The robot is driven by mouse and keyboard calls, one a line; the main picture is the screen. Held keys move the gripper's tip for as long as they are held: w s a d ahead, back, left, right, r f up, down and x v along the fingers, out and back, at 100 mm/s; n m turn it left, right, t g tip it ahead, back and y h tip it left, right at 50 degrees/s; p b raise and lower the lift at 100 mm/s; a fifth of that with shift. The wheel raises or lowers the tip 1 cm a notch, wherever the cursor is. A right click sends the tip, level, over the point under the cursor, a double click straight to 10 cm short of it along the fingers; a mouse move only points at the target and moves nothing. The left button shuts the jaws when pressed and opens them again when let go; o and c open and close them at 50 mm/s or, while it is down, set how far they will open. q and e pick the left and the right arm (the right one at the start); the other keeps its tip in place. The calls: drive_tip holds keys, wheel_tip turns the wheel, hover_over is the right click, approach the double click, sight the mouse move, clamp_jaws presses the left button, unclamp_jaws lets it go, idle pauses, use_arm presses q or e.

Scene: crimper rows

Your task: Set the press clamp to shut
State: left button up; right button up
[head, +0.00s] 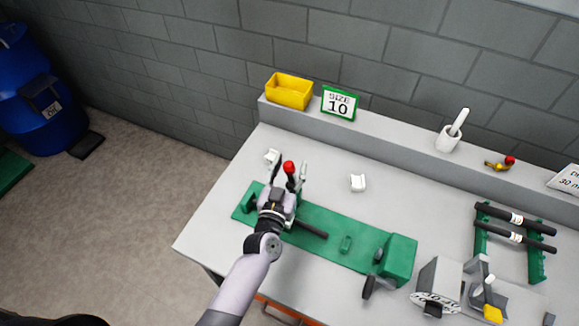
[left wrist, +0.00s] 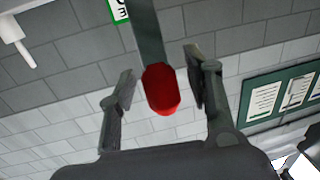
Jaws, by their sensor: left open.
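The press clamp's red knob (head: 289,167) stands up at the left end of a long green base (head: 330,238) on the bench. My left gripper (head: 288,174) is over that end, hiding most of the clamp body. In the left wrist view the red knob (left wrist: 161,90), on a flat grey-green lever (left wrist: 149,35), is between the two open fingers of my left gripper (left wrist: 160,78). Gaps show on both sides of the knob; the fingers are not closed on it. My right gripper is not in view.
A dark rod (head: 308,229) lies along the base, with a green block (head: 398,258) at its right end. A yellow bin (head: 289,90) and size 10 sign (head: 339,103) stand on the back ledge.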

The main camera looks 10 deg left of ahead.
use_arm(q)
drive_tip(key=shift+c, duration=0.2)
clamp_jaws()
idle(0.6)
